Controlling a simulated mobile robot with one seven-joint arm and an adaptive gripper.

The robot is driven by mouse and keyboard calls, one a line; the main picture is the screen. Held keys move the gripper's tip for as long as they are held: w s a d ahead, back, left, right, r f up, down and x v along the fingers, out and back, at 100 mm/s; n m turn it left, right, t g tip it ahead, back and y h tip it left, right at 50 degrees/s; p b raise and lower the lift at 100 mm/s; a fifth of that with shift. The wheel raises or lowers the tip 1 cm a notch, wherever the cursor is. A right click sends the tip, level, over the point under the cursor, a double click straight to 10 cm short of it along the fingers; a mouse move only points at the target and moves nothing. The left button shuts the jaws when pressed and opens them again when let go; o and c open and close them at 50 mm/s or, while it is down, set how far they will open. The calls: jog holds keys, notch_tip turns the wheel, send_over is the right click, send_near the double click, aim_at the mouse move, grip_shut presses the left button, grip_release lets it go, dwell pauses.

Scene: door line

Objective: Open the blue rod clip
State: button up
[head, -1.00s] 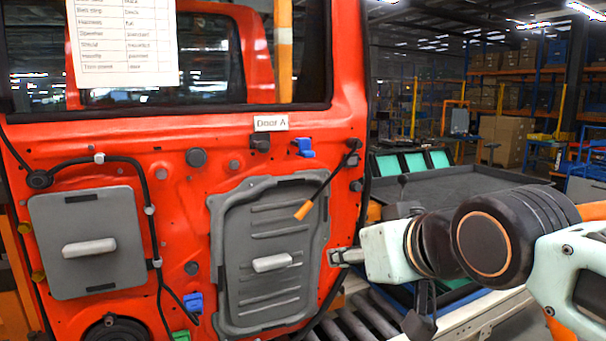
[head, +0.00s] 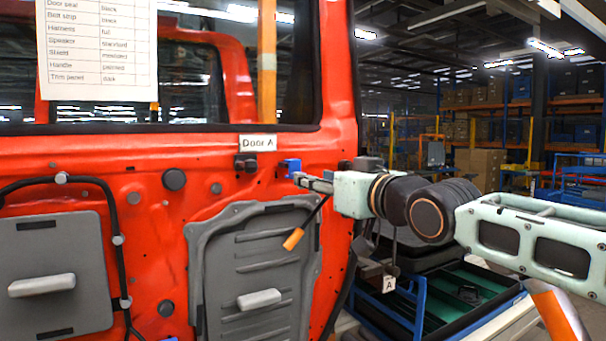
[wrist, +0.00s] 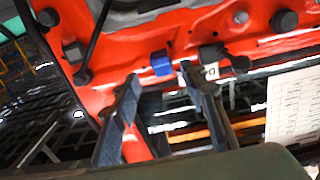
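The blue rod clip (head: 289,167) sits on the red door (head: 145,160), below the window and right of the "Door A" label (head: 257,143). My gripper (head: 303,179) is just to the right of the clip in the head view. In the wrist view the blue clip (wrist: 161,63) shows between and just beyond the spread fingertips (wrist: 160,75). My gripper is open and holds nothing. I cannot tell whether it touches the clip, or whether the clip is open.
A black clip (head: 246,163) sits left of the blue one. Grey panels (head: 225,275) with pale handles (head: 259,299) stand out lower on the door. A paper list (head: 98,50) hangs over the window. Trays (head: 470,295) stand right of the door under my arm.

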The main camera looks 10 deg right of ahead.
aim_at(295, 169)
jog(key=p+x, duration=0.1)
jog(key=x, duration=0.5)
grip_shut()
dwell(0.4)
